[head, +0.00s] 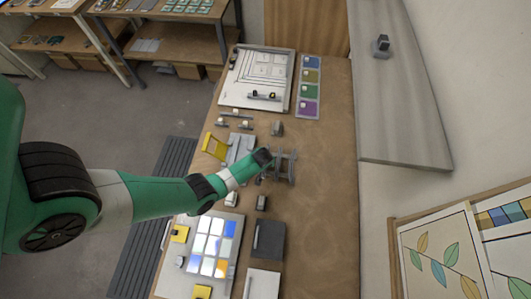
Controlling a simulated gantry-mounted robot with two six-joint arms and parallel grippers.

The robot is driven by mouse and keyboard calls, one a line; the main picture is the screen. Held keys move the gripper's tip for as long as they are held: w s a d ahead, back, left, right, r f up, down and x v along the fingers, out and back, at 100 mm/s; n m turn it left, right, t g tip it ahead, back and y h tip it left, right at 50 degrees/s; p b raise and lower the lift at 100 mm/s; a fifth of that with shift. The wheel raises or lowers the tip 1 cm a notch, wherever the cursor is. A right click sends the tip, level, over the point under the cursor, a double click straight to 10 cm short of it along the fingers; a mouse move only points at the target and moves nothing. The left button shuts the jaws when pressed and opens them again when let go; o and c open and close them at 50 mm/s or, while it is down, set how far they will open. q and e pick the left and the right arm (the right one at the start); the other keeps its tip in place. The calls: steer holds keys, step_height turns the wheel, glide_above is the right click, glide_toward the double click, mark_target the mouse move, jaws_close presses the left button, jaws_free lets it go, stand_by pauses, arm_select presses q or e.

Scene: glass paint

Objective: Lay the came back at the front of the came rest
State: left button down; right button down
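My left arm reaches in from the left across the workbench, and its dark gripper (263,160) is at the left side of a grey rack-like stand (287,167), which looks like the came rest. The gripper's fingers are too small and partly hidden, so I cannot tell whether they are open or shut. I cannot make out a came in the gripper or tell one apart from the stand's thin bars. My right gripper is not in view.
Beyond the stand is a white board (232,97) with a panel drawing, beside a strip of coloured squares (309,88). Nearer are a tray of coloured glass (187,232) and a dark grey plate (269,240). The bench's right side (330,200) is clear.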

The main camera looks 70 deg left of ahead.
arm_select(q)
steer(key=shift+f+b, duration=0.3)
steer(key=shift+f, duration=0.15)
steer(key=c, duration=0.7)
jaws_free()
steer(key=shift+r, duration=0.1)
step_height(320, 180, up, 7)
steer(key=p, duration=0.7)
